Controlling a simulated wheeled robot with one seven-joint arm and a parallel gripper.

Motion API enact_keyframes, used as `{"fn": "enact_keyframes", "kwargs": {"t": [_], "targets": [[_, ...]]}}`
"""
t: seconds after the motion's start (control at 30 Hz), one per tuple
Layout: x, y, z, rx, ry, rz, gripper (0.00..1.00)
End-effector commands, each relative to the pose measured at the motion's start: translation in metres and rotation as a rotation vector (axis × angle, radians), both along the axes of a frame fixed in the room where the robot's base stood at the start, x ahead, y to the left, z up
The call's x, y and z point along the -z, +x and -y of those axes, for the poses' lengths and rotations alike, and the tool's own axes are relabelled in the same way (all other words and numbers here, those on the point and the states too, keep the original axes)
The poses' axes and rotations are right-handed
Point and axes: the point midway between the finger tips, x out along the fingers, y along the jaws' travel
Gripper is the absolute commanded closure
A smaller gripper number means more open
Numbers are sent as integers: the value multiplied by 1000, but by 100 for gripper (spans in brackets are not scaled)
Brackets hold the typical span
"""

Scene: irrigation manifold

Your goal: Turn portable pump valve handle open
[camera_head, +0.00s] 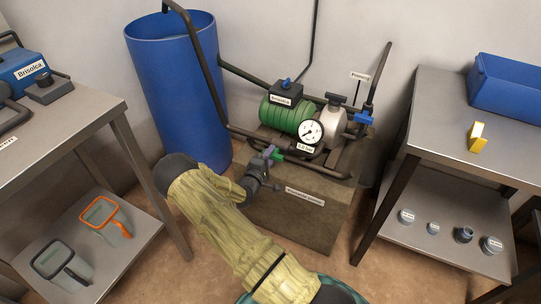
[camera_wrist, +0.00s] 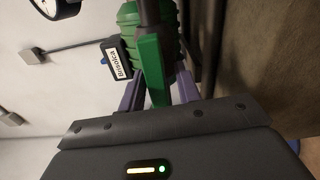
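The portable pump (camera_head: 290,117) has a green ribbed body and a gauge, and stands on a crate with a label on its front. A green valve handle (camera_head: 277,154) sits at the pump's front, below the gauge. My gripper (camera_head: 268,152) is at this handle. In the wrist view, the green handle (camera_wrist: 153,70) lies between the two purple fingers of my gripper (camera_wrist: 158,90). The fingers are close to its sides; I cannot tell whether both touch it. The valve body is mostly hidden.
A tall blue barrel (camera_head: 180,80) stands behind left. Metal tables flank the crate (camera_head: 300,225), the right one holding a blue bin (camera_head: 508,88) and a yellow block (camera_head: 477,137).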

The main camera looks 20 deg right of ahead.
Motion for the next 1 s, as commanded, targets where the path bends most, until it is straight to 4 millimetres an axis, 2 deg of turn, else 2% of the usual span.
{"fn": "enact_keyframes", "kwargs": {"t": [0.3,0.47,0.67,1.0], "targets": [[-2,0,1,2,-1,4,60],[-2,-5,-7,2,0,5,60],[-3,-24,-32,0,0,3,60],[-3,-66,-86,-1,1,2,60]]}}
